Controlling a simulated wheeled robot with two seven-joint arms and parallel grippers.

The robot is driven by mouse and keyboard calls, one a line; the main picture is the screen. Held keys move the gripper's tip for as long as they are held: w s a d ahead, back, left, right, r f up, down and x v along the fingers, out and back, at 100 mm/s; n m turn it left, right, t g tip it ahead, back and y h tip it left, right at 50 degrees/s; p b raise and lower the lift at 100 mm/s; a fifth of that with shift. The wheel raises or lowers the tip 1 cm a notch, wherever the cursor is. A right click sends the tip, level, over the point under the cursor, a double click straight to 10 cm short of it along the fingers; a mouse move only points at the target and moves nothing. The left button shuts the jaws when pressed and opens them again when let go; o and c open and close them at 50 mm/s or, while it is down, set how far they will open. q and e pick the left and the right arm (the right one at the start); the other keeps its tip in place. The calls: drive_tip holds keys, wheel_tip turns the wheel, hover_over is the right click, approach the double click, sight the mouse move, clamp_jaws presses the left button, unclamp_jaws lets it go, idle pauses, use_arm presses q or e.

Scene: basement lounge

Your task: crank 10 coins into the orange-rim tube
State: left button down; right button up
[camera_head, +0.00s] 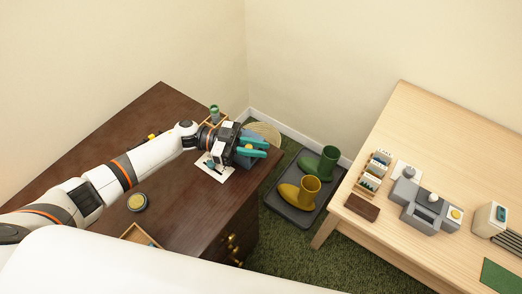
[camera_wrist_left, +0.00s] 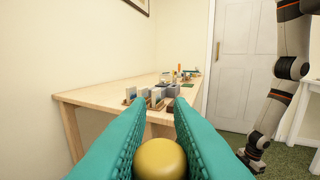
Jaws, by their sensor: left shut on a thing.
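My left gripper (camera_head: 262,148) with teal fingers is over the far right corner of the dark wooden desk (camera_head: 165,105). In the left wrist view its fingers (camera_wrist_left: 158,130) are shut on a round yellow knob (camera_wrist_left: 160,160). A grey-blue device (camera_head: 248,161) shows partly beneath the gripper; most of it is hidden. I cannot make out an orange-rim tube or any coins for certain. My right arm hangs at the right of the left wrist view, with its gripper (camera_wrist_left: 252,160) low and dark; its jaws are too small to read.
Boots (camera_head: 310,187) stand on a floor tray. A pale table (camera_head: 405,115) at right holds a grey machine (camera_head: 425,208) and card racks (camera_head: 374,172).

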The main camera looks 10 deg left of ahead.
use_arm(q)
drive_tip(key=m+g+b, duration=0.1)
drive_tip(key=g, duration=0.1)
drive_tip(key=a+m+g+b, duration=0.1)
drive_tip(key=g+b, duration=0.1)
drive_tip(key=m+g+y+b, duration=0.1)
drive_tip(key=b, duration=0.1)
drive_tip(key=shift+s+a+f+m+g, duration=0.3)
drive_tip(key=shift+s+f+m+g, duration=0.05)
drive_tip(key=shift+m+g, duration=0.05)
drive_tip(key=shift+s+a+r+m+g+y+b, duration=0.1)
drive_tip(key=shift+a+r+m+g+y+b, duration=0.15)
drive_tip(key=shift+m+g+b, duration=0.3)
drive_tip(key=shift+s+a+m+g+y+b, duration=0.15)
drive_tip(key=shift+m+g+y+b, duration=0.2)
drive_tip(key=shift+g+b, duration=0.35)
drive_tip(key=c, duration=1.3)
unclamp_jaws()
drive_tip(key=shift+w, duration=0.1)
wheel_tip(320, 180, up, 10)
drive_tip(key=shift+r+p, duration=0.1)
drive_tip(key=shift+p, duration=0.25)
